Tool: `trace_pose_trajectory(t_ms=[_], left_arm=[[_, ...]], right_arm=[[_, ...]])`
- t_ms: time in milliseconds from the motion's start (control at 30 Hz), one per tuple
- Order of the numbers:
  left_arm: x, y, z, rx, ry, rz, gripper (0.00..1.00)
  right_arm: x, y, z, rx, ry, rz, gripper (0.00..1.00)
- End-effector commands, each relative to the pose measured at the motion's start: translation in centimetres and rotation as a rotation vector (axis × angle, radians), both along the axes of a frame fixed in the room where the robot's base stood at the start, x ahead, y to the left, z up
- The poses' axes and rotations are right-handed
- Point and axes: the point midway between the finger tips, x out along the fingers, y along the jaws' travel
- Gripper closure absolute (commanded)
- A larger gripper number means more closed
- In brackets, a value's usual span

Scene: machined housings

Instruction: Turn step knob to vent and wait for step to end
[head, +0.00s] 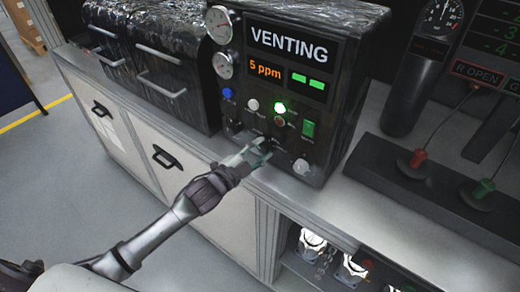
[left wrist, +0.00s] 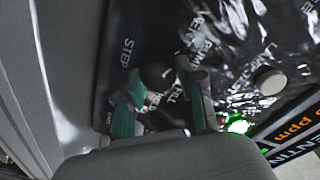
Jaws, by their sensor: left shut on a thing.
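The control box (head: 343,100) stands on the bench. Its display (head: 288,60) reads "VENTING" and "5 ppm" with two green bars. A green lamp (head: 280,107) is lit below it. My left gripper (head: 258,154) is at the lower part of the panel and covers the step knob in the head view. In the left wrist view my left gripper (left wrist: 165,108) is shut on the dark step knob (left wrist: 155,75), one teal-padded finger on each side. The "STEP" label is beside it. Position labels surround it, partly hidden; I cannot read the knob's pointer.
A wrapped dark case (head: 165,60) stands at left.

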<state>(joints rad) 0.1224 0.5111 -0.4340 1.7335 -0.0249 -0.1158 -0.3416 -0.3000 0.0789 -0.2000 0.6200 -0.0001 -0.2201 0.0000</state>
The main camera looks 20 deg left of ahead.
Motion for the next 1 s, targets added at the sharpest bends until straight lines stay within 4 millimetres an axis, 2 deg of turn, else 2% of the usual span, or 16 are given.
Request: trace_pose_trajectory(t_ms=[567,600,733,1000], left_arm=[[0.0,0.04,-0.05,-0.034,0.014,0.001,0.97],[0.0,0.04,-0.05,-0.034,0.014,0.001,0.59],[0.0,0.03,-0.05,-0.034,0.013,0.0,0.37],[-0.02,0.01,-0.03,-0.033,0.012,0.0,0.37]], right_arm=[[-0.02,0.06,0.07,0.001,0.0,0.0,0.37],[-0.01,0.05,0.07,0.001,0.0,0.0,0.37],[-0.02,0.05,0.07,0.001,0.0,0.0,0.37],[-0.01,-0.16,0.07,-0.002,0.0,0.001,0.37]])
